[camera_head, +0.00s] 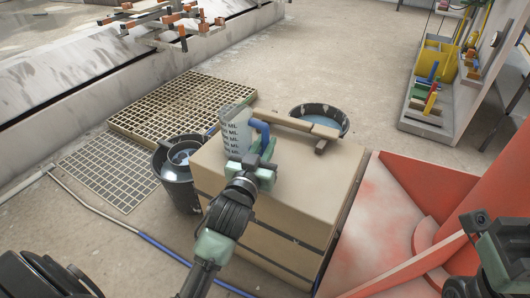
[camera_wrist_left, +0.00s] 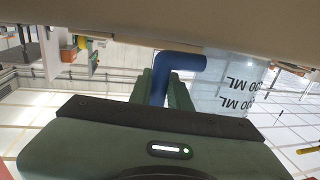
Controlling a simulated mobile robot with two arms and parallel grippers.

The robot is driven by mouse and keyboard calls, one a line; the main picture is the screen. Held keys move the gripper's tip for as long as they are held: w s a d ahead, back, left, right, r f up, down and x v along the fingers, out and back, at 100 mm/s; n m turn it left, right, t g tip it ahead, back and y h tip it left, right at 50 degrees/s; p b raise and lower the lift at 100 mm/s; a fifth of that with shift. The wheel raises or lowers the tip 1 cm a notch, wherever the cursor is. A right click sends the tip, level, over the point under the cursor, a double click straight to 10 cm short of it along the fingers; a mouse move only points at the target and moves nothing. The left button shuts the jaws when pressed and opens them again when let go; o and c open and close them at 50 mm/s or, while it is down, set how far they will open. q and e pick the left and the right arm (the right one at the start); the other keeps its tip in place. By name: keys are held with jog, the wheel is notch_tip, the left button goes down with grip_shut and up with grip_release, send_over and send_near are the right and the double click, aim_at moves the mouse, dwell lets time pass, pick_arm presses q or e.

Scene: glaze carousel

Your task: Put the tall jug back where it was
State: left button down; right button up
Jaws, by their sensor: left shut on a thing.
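The tall jug (camera_head: 236,131) is clear, with dark ML markings and a blue handle (camera_head: 261,130). It is upright at the far left part of the tan box top (camera_head: 305,182). My left gripper (camera_head: 262,150) is shut on the blue handle, on the jug's right side. In the left wrist view, the green fingers (camera_wrist_left: 165,88) flank the handle (camera_wrist_left: 180,62), and part of the jug (camera_wrist_left: 232,88) shows beside it. I cannot tell whether its base touches the box. My right gripper (camera_head: 500,245) shows partly at the right edge, its jaws unclear.
A wooden piece (camera_head: 300,124) lies by the jug, near a dark bucket of water (camera_head: 335,112). Another dark bucket (camera_head: 178,185) stands left of the box, near floor grates (camera_head: 165,103). An orange-red structure (camera_head: 385,215) is on the right. The box top's near part is clear.

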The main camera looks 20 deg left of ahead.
pick_arm(q)
jog(key=shift+f, duration=0.4)
jog(key=shift+r, duration=0.1)
jog(key=c, duration=1.3)
grip_release()
